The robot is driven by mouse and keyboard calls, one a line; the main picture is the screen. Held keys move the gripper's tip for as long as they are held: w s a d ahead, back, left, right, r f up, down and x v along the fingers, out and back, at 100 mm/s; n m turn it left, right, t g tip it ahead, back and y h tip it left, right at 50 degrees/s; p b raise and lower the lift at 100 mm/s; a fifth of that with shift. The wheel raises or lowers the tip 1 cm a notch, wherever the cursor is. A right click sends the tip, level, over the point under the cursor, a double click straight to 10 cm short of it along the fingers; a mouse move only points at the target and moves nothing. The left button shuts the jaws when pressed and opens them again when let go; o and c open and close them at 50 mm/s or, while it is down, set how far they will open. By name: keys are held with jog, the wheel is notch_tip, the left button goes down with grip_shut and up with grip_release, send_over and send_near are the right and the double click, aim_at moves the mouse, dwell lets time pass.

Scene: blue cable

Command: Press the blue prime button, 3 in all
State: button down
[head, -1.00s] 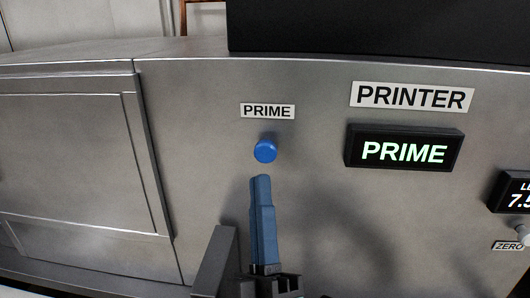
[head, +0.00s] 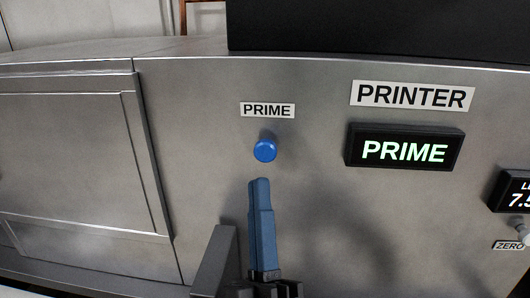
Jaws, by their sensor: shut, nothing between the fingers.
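The round blue prime button (head: 265,150) sits on the grey metal panel (head: 215,130), under a white label reading PRIME (head: 267,110). My gripper (head: 259,182) points up from the bottom with its blue fingers shut and nothing between them. In the picture its tips are just below the button, with a gap of panel between. The button is fully in view. How far the fingertips stand off the panel is hard to tell.
A dark display (head: 403,149) reading PRIME in green is to the right, under a PRINTER label (head: 412,96). At the right edge are another display (head: 515,193), partly cut off, and a small knob (head: 523,233) by a ZERO label. A cabinet door (head: 70,155) is at left.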

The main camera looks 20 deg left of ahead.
aim_at(266, 151)
jog(key=s, duration=0.3)
jog(key=shift+d, duration=0.4)
jog(key=shift+w, duration=0.1)
jog(key=w+a+b, duration=0.2)
jog(key=w+b, duration=0.1)
jog(key=w, duration=0.5)
jog(key=shift+w+a, duration=0.15)
jog(key=shift+a, duration=0.1)
jog(key=shift+w, duration=0.15)
dwell(1.6)
jog(key=shift+w+a, duration=0.1)
jog(key=shift+w, duration=0.15)
